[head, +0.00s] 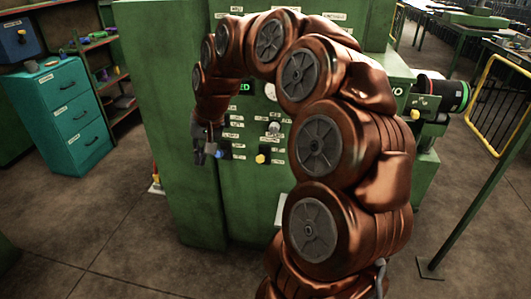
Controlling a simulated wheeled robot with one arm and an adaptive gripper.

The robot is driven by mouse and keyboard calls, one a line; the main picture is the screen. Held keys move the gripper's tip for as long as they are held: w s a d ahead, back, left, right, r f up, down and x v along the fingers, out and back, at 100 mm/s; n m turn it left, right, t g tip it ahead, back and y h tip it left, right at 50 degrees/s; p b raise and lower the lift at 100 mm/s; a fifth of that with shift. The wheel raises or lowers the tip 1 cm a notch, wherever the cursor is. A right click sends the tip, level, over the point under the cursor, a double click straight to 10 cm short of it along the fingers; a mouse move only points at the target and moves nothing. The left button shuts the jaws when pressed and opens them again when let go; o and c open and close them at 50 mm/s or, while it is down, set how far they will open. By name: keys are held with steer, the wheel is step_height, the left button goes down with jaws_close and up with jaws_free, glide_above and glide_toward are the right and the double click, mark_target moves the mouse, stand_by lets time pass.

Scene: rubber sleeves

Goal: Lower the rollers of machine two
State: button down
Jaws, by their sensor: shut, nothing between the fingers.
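A large green machine (170,90) stands in the middle of the head view. Its front panel carries labels, a lit green display (245,87) and several knobs and switches, among them a pale knob (274,128) and a yellow knob (261,158). My gripper (211,153) is at the left part of this panel, pointing down, near a small dark switch with a blue part (220,154). It is small in view and looks shut; I cannot tell whether it touches the switch. My copper arm hides much of the panel. A dark roller (440,92) sticks out at the machine's right.
A yellow railing (496,100) and a green post (470,190) are at the right. Floor (130,240) is clear at front left.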

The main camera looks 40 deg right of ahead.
steer(key=w+d+f+m+t+h+b, duration=0.1)
steer(key=w+d+f+m, duration=0.15)
steer(key=d, duration=0.65)
steer(key=w+d+f+m+t, duration=0.15)
steer(key=w+d, duration=0.25)
steer(key=d, duration=0.5)
steer(key=s+d+f+m+h, duration=0.2)
steer(key=d+f+m, duration=0.1)
steer(key=d, duration=1.2)
steer(key=shift+s+d+m+b, duration=0.15)
steer(key=shift+s+m+b, duration=0.2)
steer(key=shift+m, duration=0.55)
steer(key=shift+w, duration=0.15)
steer(key=p, duration=0.2)
glide_above(262, 158)
steer(key=d, duration=0.4)
step_height(262, 158, down, 9)
steer(key=shift+a+f+p, duration=0.35)
steer(key=shift+a+f, duration=0.15)
steer(key=shift+f, duration=0.3)
steer(key=shift+a+f+p, duration=0.3)
steer(key=shift+a+f, duration=0.2)
steer(key=shift+f, duration=0.3)
steer(key=shift+w, duration=0.1)
steer(key=shift+a+f+b, duration=0.1)
steer(key=shift+b, duration=0.2)
